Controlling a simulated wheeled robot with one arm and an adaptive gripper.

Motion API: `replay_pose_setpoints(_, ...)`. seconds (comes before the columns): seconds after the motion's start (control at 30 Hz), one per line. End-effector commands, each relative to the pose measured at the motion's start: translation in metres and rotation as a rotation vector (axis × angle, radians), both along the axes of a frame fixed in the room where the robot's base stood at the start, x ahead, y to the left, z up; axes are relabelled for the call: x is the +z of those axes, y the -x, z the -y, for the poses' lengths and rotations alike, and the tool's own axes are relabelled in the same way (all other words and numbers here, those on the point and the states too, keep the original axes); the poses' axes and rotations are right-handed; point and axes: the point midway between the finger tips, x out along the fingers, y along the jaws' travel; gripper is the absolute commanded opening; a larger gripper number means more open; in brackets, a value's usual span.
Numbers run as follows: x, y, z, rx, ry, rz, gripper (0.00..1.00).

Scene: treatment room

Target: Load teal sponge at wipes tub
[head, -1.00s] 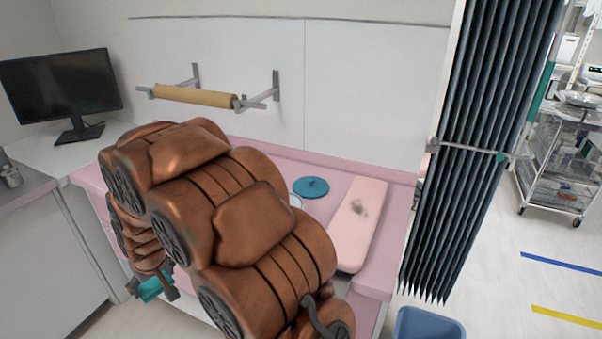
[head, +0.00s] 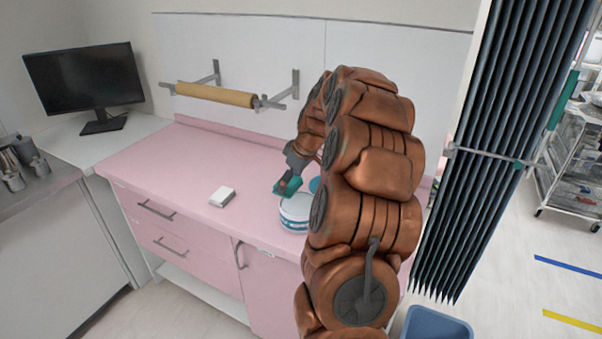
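The teal sponge (head: 294,184) is held in my gripper (head: 284,187), which is dark and points down over the pink counter. The fingers are small in view, but the sponge sits between them. Just below and slightly right stands the wipes tub (head: 294,222), a round white tub with blue bands, upright on the counter. Its right side is hidden by my arm. The sponge is at the tub's upper left rim; I cannot tell whether they touch. A blue round lid (head: 314,184) lies behind the tub, partly hidden by my arm.
A small white box (head: 222,196) lies on the pink counter (head: 170,170) left of the tub, with clear counter around it. A paper roll (head: 215,95) is on the wall. A monitor (head: 85,80) stands at the left, a dark folding curtain (head: 490,140) at the right.

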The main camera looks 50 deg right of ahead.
Motion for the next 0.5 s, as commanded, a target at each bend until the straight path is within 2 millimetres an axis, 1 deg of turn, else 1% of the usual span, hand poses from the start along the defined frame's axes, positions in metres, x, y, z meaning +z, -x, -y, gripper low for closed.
replay_pose_setpoints(0.03,0.005,0.007,0.010,0.001,-0.001,0.001,0.55)
replay_pose_setpoints(0.13,0.008,0.015,0.022,0.012,0.000,0.001,0.55)
replay_pose_setpoints(0.33,0.008,0.020,0.026,0.020,-0.001,0.000,0.55)
replay_pose_setpoints(0.5,0.000,0.019,0.026,0.020,-0.001,-0.001,0.55)
